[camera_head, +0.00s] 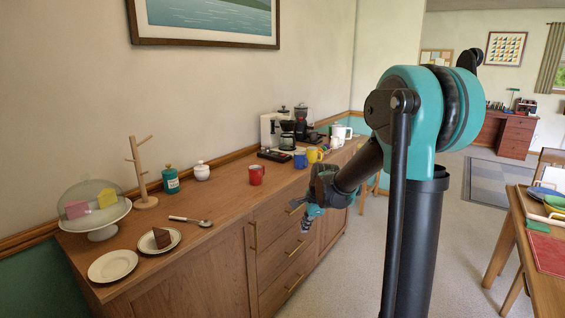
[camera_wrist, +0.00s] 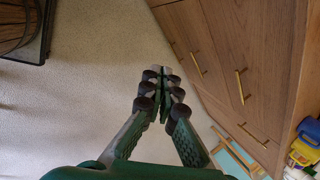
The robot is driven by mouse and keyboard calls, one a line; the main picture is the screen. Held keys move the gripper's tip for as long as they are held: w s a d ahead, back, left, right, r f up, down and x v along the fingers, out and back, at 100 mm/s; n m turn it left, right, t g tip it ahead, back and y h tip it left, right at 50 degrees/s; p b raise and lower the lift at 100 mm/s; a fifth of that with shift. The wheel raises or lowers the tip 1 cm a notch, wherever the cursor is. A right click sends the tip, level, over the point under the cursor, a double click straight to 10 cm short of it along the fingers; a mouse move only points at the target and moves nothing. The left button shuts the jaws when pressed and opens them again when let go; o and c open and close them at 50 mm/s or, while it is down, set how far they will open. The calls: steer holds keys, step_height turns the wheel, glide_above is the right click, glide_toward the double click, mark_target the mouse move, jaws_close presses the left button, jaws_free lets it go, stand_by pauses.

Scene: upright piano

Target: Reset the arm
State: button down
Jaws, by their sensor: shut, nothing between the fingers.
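My arm reaches out in front of the wooden sideboard (camera_head: 200,245), above the floor. My gripper (camera_head: 306,228) hangs near the drawer fronts in the head view, apart from the sideboard as far as I can tell. In the wrist view, my gripper (camera_wrist: 162,88) has its green, dark-padded fingers together, with nothing held between them. Bare floor shows beyond the fingertips.
The sideboard top holds a red mug (camera_head: 256,174), a blue mug (camera_head: 300,160), a yellow mug (camera_head: 314,155), a coffee maker (camera_head: 287,138) and a domed cake stand (camera_head: 103,232). Brass drawer handles (camera_head: 296,249) stick out. A table (camera_head: 541,272) stands at right.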

steer(key=s+d+f+n, duration=0.1)
steer(key=s+d+n, duration=0.2)
steer(key=s+n, duration=0.2)
steer(key=s+d+f+n+h, duration=0.1)
steer(key=s+d+n, duration=0.3)
steer(key=s, duration=0.8)
steer(key=s+d+f+n+h, duration=0.1)
steer(key=s+d+f+n, duration=0.2)
steer(key=s+n, duration=0.3)
steer(key=s+d, duration=0.1)
steer(key=s, duration=0.2)
steer(key=shift+s+n+t, duration=0.15)
steer(key=shift+n+t, duration=0.25)
steer(key=shift+d+f, duration=0.1)
